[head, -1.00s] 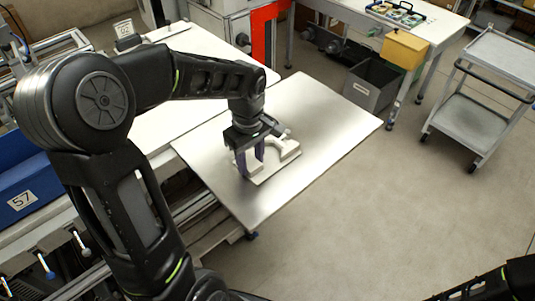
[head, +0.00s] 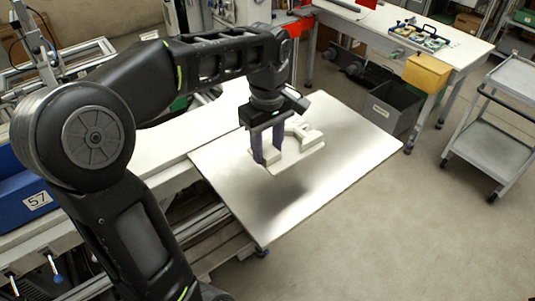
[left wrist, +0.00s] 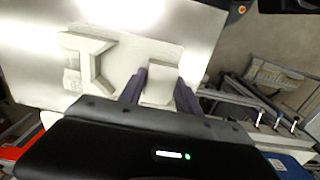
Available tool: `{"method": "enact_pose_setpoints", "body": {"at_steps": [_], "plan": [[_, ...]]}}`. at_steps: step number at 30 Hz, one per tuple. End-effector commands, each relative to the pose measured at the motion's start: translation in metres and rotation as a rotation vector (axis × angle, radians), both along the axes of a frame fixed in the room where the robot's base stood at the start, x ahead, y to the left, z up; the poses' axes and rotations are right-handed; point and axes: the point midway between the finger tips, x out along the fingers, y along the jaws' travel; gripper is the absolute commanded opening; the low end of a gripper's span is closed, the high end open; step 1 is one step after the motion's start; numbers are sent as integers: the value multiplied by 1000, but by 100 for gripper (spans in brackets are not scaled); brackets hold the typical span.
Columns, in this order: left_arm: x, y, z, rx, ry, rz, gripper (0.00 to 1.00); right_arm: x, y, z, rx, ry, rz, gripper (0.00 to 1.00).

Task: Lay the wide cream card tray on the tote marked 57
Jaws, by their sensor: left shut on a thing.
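The wide cream card tray (head: 301,155) is a flat pale piece with raised blocks, over the shiny metal tabletop. My left gripper (head: 267,160) points down at the tray's left end, its purple fingers shut on a raised part of it. In the left wrist view the tray (left wrist: 116,62) shows with one block between the fingers (left wrist: 160,98). Dark shading lies on the metal near the tray; I cannot tell surely whether it is clear of the top. The blue tote marked 57 (head: 14,194) is at the far left, partly behind my left arm. My right gripper is out of view.
The metal tabletop (head: 345,185) is otherwise bare. A white bench (head: 165,150) lies between it and the tote. A grey bin (head: 392,106), a yellow box (head: 427,73) and a grey cart (head: 500,120) stand at the right. Open floor lies at the lower right.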

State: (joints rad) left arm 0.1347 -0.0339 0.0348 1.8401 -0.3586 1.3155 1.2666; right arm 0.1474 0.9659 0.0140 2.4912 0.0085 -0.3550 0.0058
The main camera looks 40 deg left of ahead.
Motion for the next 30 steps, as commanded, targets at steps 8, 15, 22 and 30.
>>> {"method": "enact_pose_setpoints", "body": {"at_steps": [8, 15, 22, 30], "plan": [[0, 0, 0, 0, 0, 0, 0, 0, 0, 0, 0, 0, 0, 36], [0, 0, 0, 0, 0, -1, 0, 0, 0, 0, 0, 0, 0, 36], [9, 17, 8, 1, 1, -110, 0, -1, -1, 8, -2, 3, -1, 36], [29, 71, 23, 0, 2, -476, 0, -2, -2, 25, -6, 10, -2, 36]]}}
